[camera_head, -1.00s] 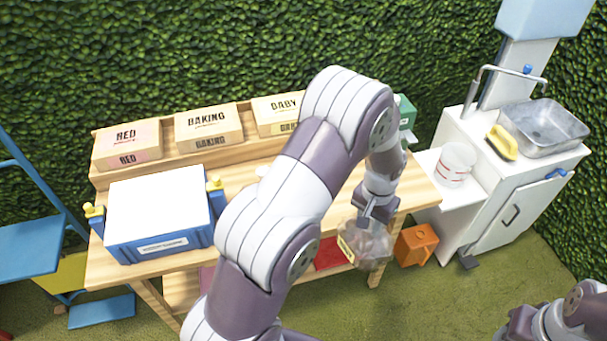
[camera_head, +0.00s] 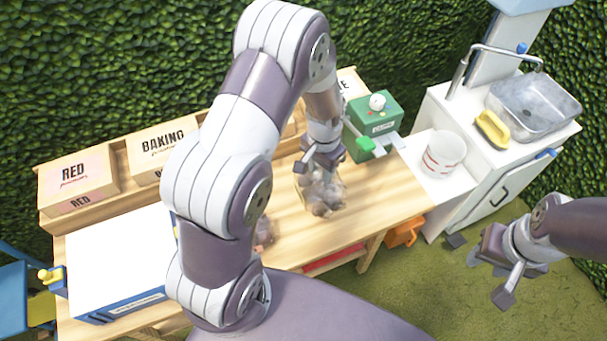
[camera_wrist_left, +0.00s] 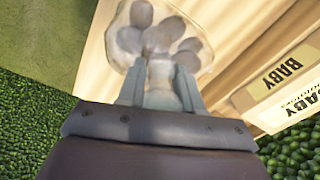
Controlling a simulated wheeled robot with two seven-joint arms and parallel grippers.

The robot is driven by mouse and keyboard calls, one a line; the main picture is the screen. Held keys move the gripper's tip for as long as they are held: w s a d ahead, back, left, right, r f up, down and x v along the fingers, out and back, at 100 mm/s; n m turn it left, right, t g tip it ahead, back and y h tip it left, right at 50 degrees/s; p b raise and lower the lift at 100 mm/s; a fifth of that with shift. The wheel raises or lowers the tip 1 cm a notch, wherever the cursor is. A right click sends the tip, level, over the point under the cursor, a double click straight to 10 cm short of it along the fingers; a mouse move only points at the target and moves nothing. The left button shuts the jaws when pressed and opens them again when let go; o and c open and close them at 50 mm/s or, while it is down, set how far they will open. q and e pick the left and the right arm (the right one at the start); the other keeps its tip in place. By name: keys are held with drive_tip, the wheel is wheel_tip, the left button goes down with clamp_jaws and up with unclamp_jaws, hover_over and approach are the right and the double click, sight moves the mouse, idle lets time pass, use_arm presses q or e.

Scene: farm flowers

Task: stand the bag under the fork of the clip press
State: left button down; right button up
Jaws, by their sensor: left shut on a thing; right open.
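My left gripper (camera_head: 322,158) is shut on the neck of a clear bag (camera_head: 322,195) with several brownish potato-like lumps in it. The bag hangs upright over the wooden table, left of the green clip press (camera_head: 372,122); I cannot tell whether its base touches the tabletop. The left wrist view shows the bag (camera_wrist_left: 158,38) beyond the fingers (camera_wrist_left: 160,90), its neck between them. The press has a round dial on top and a pale fork-like part at its front right. My right gripper (camera_head: 500,275) is open and empty, right of the table over the grass.
The wooden table (camera_head: 400,205) has clear top before the press. Labelled boxes (camera_head: 78,188) stand on its back shelf, with a blue white-topped crate (camera_head: 120,260) at left.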

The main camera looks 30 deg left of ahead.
sight(308, 174)
use_arm(q)
drive_tip(key=a+f, duration=0.1)
drive_tip(key=a, duration=0.1)
drive_tip(key=w+a+f, duration=0.1)
drive_tip(key=a+f, duration=0.1)
drive_tip(key=shift+p, duration=0.3)
drive_tip(key=shift+s+d+f+p, duration=0.15)
drive_tip(key=shift+f+p, duration=0.05)
drive_tip(key=shift+f, duration=0.35)
drive_tip(key=shift+s+d+f+p, duration=0.1)
drive_tip(key=shift+f+p, duration=0.1)
drive_tip(key=shift+f, duration=0.75)
drive_tip(key=shift+w+a+f, duration=0.1)
drive_tip(key=shift+w+f, duration=0.1)
drive_tip(key=shift+f, duration=0.05)
drive_tip(key=c, duration=1.2)
unclamp_jaws()
drive_tip(key=shift+s+f, duration=0.1)
drive_tip(key=o, duration=0.4)
drive_tip(key=shift+o, duration=0.2)
use_arm(e)
drive_tip(key=shift+w+a+r, duration=0.2)
drive_tip(key=shift+w+r, duration=0.15)
drive_tip(key=shift+r, duration=0.4)
